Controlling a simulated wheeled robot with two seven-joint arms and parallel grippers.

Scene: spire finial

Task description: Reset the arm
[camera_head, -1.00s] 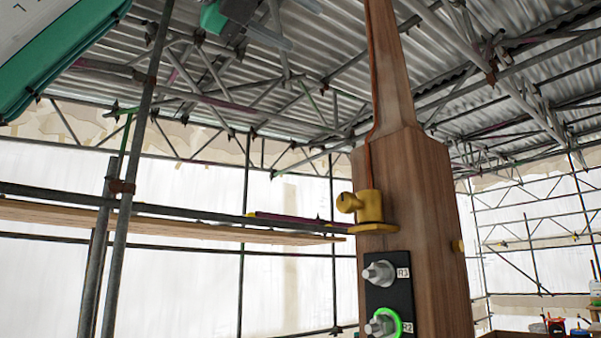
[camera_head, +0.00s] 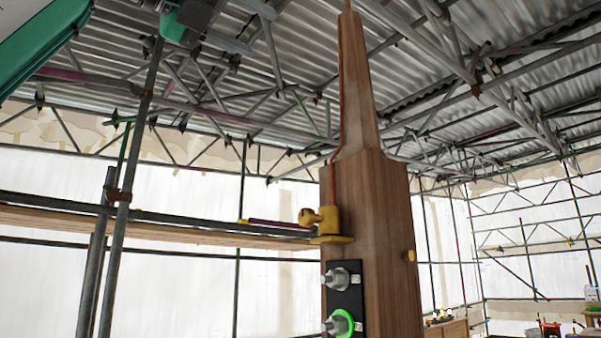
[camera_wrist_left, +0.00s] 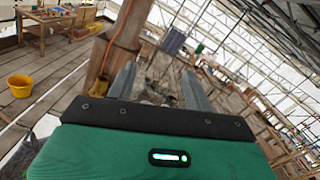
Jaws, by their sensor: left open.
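The wooden spire (camera_head: 370,220) stands upright right of centre in the head view and tapers to a narrow top. A yellow clamp-like fitting (camera_head: 328,225) sits on its left side, above a black plate (camera_head: 344,300) with two metal studs. The lower stud has a bright green ring (camera_head: 345,324). My left gripper (camera_head: 243,30) is at the top left of the head view, up and left of the spire, touching nothing. In the left wrist view its two grey fingers (camera_wrist_left: 158,85) are apart and empty. The spire (camera_wrist_left: 118,48) shows behind the left finger there. My right gripper is out of view.
Scaffold poles (camera_head: 122,210) and a plank (camera_head: 160,230) run along the left. Roof trusses cross overhead. The left wrist view shows a wooden floor with a yellow bucket (camera_wrist_left: 19,87) and a workbench (camera_wrist_left: 58,28). A cluttered bench (camera_head: 447,326) stands at the lower right.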

